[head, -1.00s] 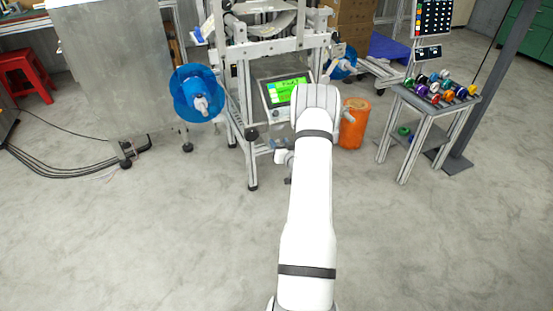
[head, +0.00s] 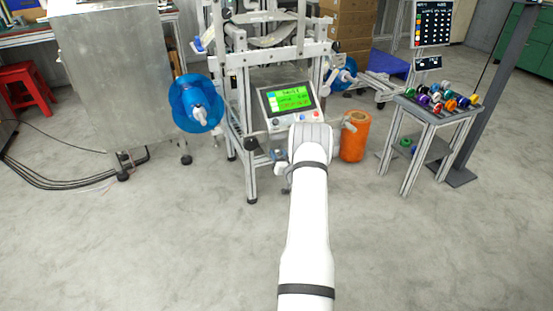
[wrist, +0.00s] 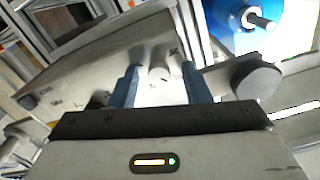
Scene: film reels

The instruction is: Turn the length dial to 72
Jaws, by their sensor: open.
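The control panel (head: 288,103) stands on the front of the machine, with a lit green screen (head: 289,96); its text is too small to read. In the wrist view a grey panel face (wrist: 75,80) with small knobs and labels lies ahead. A pale round knob (wrist: 158,71) shows between the two blue fingers of my gripper (wrist: 160,80). The fingers are apart, one on each side of it; I cannot tell if they touch it. The labels are too blurred to tell which knob is the length dial. In the head view my arm hides much of the gripper.
A blue reel (head: 196,103) is on the machine's left, and another blue reel (wrist: 240,22) shows in the wrist view. An orange cylinder (head: 355,132) stands right of the panel. A small table (head: 436,112) holds several coloured spools. The floor in front is clear.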

